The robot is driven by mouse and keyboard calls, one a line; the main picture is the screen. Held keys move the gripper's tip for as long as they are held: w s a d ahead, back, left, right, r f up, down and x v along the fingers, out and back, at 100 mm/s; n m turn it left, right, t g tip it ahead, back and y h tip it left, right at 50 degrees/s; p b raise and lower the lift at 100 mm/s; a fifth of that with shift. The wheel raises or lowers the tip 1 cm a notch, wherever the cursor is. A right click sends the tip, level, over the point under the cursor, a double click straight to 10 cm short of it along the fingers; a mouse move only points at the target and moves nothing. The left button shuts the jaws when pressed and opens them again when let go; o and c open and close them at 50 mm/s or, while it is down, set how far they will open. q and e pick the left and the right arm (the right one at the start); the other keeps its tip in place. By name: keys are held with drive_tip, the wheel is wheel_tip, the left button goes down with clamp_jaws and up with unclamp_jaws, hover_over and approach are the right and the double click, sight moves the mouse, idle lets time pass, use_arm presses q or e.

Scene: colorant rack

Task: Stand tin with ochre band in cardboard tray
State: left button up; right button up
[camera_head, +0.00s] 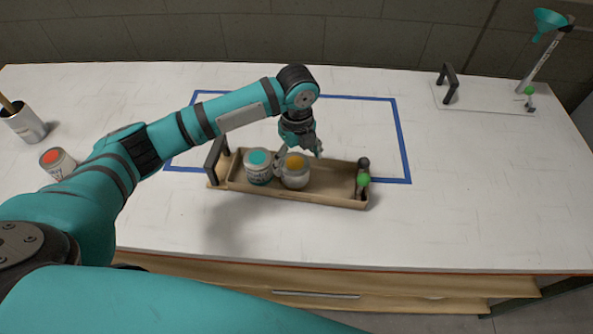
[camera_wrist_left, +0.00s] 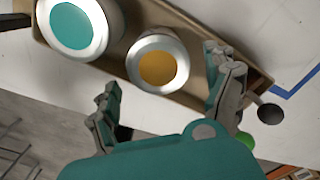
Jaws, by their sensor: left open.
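The tin with the ochre top (camera_head: 295,176) stands upright in the cardboard tray (camera_head: 315,197), right of a tin with a teal top (camera_head: 258,167). In the left wrist view the ochre tin (camera_wrist_left: 157,62) shows its round ochre face with a pale rim, and the teal tin (camera_wrist_left: 79,24) is beside it. My left gripper (camera_head: 299,153) is open, low over the tray at the ochre tin. Its fingers are spread to either side of that tin; I cannot tell whether they touch it. My right gripper is not in view.
The tray lies across the front of a blue tape outline (camera_head: 403,140). A dark handle (camera_head: 217,152) is at its left end; a green-knobbed piece (camera_head: 363,180) is at its right. A red-topped tin (camera_head: 57,163) and brush can (camera_head: 24,124) stand left.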

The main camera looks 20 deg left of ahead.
use_arm(q)
wheel_tip(320, 180, up, 5)
drive_tip(key=shift+r+b, duration=0.1)
drive_tip(key=shift+b, duration=0.2)
idle(0.4)
